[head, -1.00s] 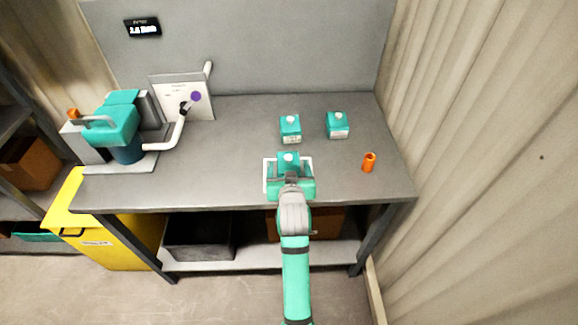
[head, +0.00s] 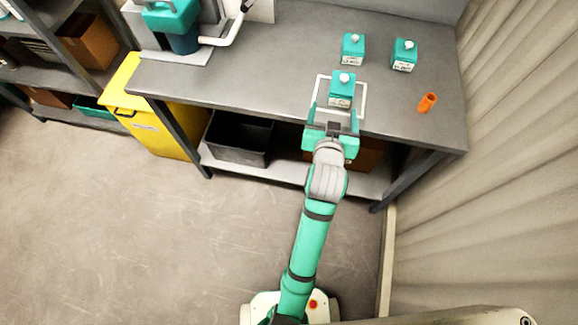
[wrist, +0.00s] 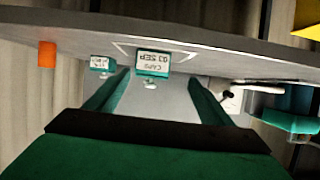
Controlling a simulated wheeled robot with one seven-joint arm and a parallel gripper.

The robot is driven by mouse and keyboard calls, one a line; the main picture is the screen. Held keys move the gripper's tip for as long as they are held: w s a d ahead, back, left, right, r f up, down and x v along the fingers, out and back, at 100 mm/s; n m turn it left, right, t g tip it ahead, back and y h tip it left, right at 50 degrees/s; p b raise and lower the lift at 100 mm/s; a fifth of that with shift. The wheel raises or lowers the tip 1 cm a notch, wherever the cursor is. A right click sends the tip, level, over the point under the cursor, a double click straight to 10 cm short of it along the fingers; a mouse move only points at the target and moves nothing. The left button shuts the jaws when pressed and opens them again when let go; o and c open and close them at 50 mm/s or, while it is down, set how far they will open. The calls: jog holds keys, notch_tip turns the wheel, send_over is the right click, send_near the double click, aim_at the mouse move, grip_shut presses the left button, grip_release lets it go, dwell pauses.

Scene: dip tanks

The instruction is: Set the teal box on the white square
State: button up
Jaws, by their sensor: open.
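The teal box (head: 342,92), with a white cap and a white label, stands upright inside the white square (head: 364,97), an outline near the bench's front edge. In the wrist view, which looks upside down, the box (wrist: 153,65) shows its label, with the white outline (wrist: 190,54) around its base. My gripper (head: 334,110) is open at the near side of the box. Its fingers reach toward the box from the front edge, one on each side, with no visible contact. The fingers (wrist: 160,82) also show spread in the wrist view. The outline's near side is partly hidden by my gripper.
Two similar teal boxes stand farther back, one (head: 353,48) behind and one (head: 404,56) to the right. An orange cylinder (head: 428,102) stands at the right. A teal machine (head: 172,18) is at the back left. A yellow bin (head: 150,115) stands left of the bench (head: 260,75).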

jog(key=s+a+f+t+y, duration=0.1)
jog(key=s+a+f, duration=0.4)
jog(key=s, duration=0.2)
jog(key=s+a+f, duration=0.5)
jog(key=s+a, duration=0.1)
jog(key=s, duration=0.2)
jog(key=s+a+r+n+y, duration=0.1)
jog(key=s+a, duration=0.1)
jog(key=s, duration=0.7)
jog(key=s+a+r+n+t+y, duration=0.1)
jog(key=s+a+n, duration=0.1)
jog(key=s, duration=0.8)
jog(key=shift+y, duration=0.3)
jog(key=shift+r, duration=0.1)
